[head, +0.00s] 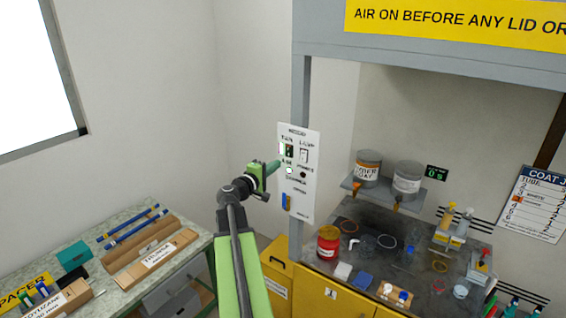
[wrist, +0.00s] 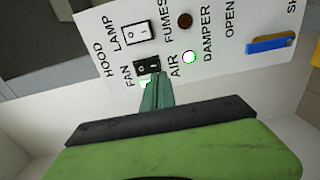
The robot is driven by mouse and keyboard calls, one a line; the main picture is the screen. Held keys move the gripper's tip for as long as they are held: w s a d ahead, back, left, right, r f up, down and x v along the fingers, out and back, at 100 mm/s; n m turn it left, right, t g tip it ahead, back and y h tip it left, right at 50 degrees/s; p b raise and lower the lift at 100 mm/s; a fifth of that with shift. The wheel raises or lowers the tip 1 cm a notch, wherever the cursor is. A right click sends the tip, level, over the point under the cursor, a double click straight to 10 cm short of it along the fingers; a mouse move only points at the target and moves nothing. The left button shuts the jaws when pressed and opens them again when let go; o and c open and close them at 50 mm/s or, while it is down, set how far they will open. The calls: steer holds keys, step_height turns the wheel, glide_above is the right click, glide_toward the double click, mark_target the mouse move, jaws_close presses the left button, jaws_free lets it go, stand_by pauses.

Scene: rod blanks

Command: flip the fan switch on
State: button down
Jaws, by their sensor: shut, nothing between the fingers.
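The white hood panel (head: 299,190) is on the grey post, and it also shows in the wrist view (wrist: 225,65). Its dark FAN switch (wrist: 147,67) is at upper left in the head view (head: 289,150). My gripper (head: 276,165) is shut and empty. In the wrist view its teal fingertips (wrist: 156,79) are at the lower edge of the FAN switch and cover part of it; I cannot tell whether they touch. A green glow shows beside the switch. The AIR light (wrist: 189,57) is bright, whitish green. Which way the rocker leans is unclear.
The white LAMP switch (wrist: 138,33) is beside FAN. The FUMES light (wrist: 184,20) is dark reddish brown. A blue DAMPER lever (wrist: 270,43) is lower on the panel. A bench with cans and a red pot (head: 328,243) stands right, a workbench (head: 120,290) left.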

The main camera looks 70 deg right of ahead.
steer(key=w+a+f, duration=0.1)
steer(key=a, duration=0.7)
steer(key=shift+w+b, duration=0.2)
steer(key=shift+b, duration=0.2)
steer(key=w+a+f+n+t+y+b, duration=0.2)
steer(key=w+a+f+t+b, duration=0.3)
steer(key=w+a+f, duration=0.6)
steer(key=w+a+f+n+t+y+b, duration=0.15)
steer(key=w+a+f+b, duration=0.55)
steer(key=w+a, duration=0.7)
steer(key=s+a+f+y+b, duration=0.15)
steer(key=a+f+y, duration=0.35)
steer(key=a+f, duration=0.75)
steer(key=a+f+y+b, duration=0.2)
steer(key=a+f+y, duration=0.4)
steer(key=a, duration=1.2)
steer(key=s+a+f+m+g+y, duration=0.1)
steer(key=s+a+f+g+y, duration=0.1)
steer(key=a, duration=0.5)
steer(key=s+g+y, duration=0.1)
steer(key=s, duration=0.1)
steer(key=shift+s+a+f, duration=0.2)
steer(key=shift+s+a, duration=0.05)
steer(key=shift+s, duration=0.1)
steer(key=shift+d+m, duration=0.15)
steer(key=shift+m, duration=0.1)
